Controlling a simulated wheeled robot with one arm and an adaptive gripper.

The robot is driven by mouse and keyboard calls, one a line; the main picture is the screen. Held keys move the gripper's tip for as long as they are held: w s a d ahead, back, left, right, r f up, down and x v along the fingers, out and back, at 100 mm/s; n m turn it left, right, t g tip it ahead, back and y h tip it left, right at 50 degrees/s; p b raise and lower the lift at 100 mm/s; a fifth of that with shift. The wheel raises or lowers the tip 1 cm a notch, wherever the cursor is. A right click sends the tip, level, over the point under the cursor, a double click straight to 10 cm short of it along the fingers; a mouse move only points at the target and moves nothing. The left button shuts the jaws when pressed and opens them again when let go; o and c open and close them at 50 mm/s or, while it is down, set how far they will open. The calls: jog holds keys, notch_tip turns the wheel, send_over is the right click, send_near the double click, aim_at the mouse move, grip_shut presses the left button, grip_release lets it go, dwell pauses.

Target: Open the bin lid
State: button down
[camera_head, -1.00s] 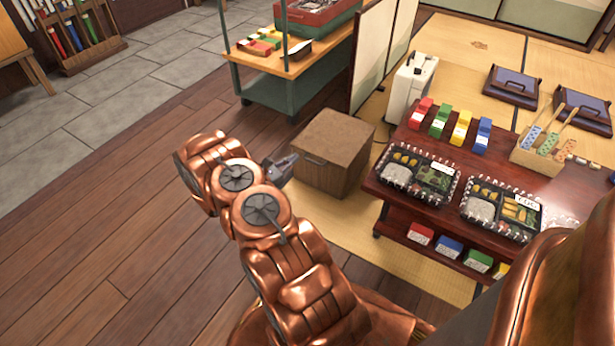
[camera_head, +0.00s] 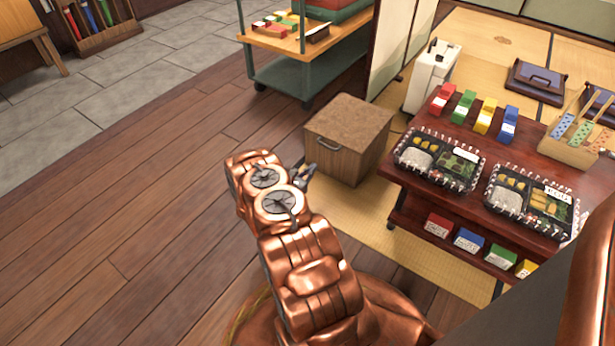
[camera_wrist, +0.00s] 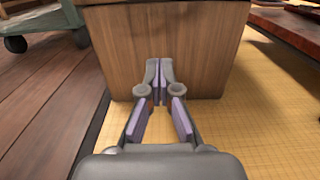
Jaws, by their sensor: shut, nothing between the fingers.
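The bin is a square wooden box (camera_head: 352,160) with a flat brown lid (camera_head: 350,121), and the lid is down. A grey handle (camera_head: 326,144) shows on its front near the top. In the wrist view the bin's wooden wall (camera_wrist: 205,45) fills the top middle; the lid and handle are out of that picture. My gripper (camera_head: 308,172) is at the bin's lower left front, below the handle. In the wrist view my gripper (camera_wrist: 160,68) is shut and empty, its fingertips pointing at the bin wall. I cannot tell whether they touch it.
A low dark-red table (camera_head: 405,183) with bento trays (camera_head: 440,158) stands right of the bin. A green cart (camera_head: 290,75) is behind it, beside a folding screen (camera_head: 392,45). A white canister (camera_head: 432,75) stands behind the table. The wood floor (camera_head: 130,190) at left is clear.

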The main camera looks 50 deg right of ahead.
jog(key=d+r+b, duration=0.3)
jog(key=d+b, duration=0.1)
jog(key=d, duration=0.2)
jog(key=shift+r, duration=0.4)
jog(key=shift+w+r, duration=0.1)
jog(key=shift+r, duration=0.1)
